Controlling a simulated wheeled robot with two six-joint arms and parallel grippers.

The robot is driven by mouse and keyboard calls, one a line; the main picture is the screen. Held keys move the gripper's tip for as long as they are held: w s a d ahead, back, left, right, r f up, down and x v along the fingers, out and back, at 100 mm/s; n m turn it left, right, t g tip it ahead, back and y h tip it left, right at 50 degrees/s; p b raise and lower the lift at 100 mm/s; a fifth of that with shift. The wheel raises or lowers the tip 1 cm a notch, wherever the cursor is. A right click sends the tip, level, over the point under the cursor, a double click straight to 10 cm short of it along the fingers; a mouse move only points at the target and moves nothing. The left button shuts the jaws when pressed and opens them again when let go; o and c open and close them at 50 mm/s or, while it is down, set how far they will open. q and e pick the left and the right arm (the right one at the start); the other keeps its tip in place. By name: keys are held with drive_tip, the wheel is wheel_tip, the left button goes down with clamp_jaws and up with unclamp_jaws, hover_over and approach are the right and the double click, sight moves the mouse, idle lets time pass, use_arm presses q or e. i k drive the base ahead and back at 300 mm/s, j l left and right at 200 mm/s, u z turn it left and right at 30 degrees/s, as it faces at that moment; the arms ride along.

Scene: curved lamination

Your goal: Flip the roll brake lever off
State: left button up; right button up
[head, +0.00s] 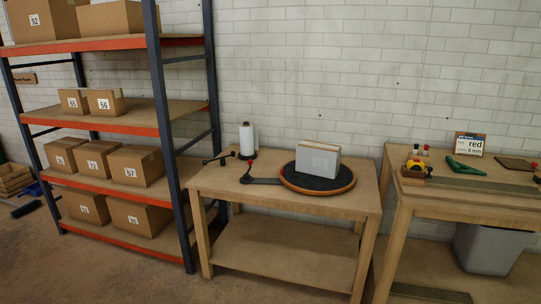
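A white roll (247,138) stands upright near the back left corner of the middle wooden table (222,188). A black handle (217,158) sticks out to the left of the roll's base. A short black lever with a red knob (251,166) stands in front of the roll, beside a dark flat arm (262,181) that reaches to a round turntable. Which of these is the roll brake lever, and its setting, I cannot tell at this size. Neither of my grippers is in view.
The black turntable with an orange rim (318,190) carries a grey block (318,162). A shelf rack with cardboard boxes (137,165) stands at the left.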

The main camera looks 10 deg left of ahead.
sight(205, 162)
drive_tip(key=i+u, duration=0.35)
drive_tip(key=i, duration=0.15)
drive_tip(key=i+u, duration=0.35)
drive_tip(key=i, duration=0.15)
drive_tip(key=u, duration=0.45)
drive_tip(key=i+u, duration=0.15)
drive_tip(key=u, duration=0.7)
drive_tip(key=i+l+u, duration=0.1)
drive_tip(key=u, duration=0.35)
drive_tip(key=l+u, duration=0.1)
drive_tip(key=u, duration=0.3)
drive_tip(key=i+l+u, duration=0.1)
drive_tip(key=u, duration=0.35)
drive_tip(key=l+u, duration=0.1)
drive_tip(key=u, duration=0.35)
drive_tip(key=l+u, duration=0.45)
drive_tip(key=l, duration=0.25)
drive_tip(key=l+z, duration=0.1)
drive_tip(key=z, duration=0.35)
drive_tip(key=i+z, duration=0.1)
drive_tip(key=z, duration=0.4)
drive_tip(key=i+l+z, duration=0.1)
drive_tip(key=z, duration=0.35)
drive_tip(key=i+z, duration=0.1)
drive_tip(key=z, duration=0.4)
drive_tip(key=i+z, duration=0.1)
drive_tip(key=z, duration=0.85)
drive_tip(key=i, duration=0.4)
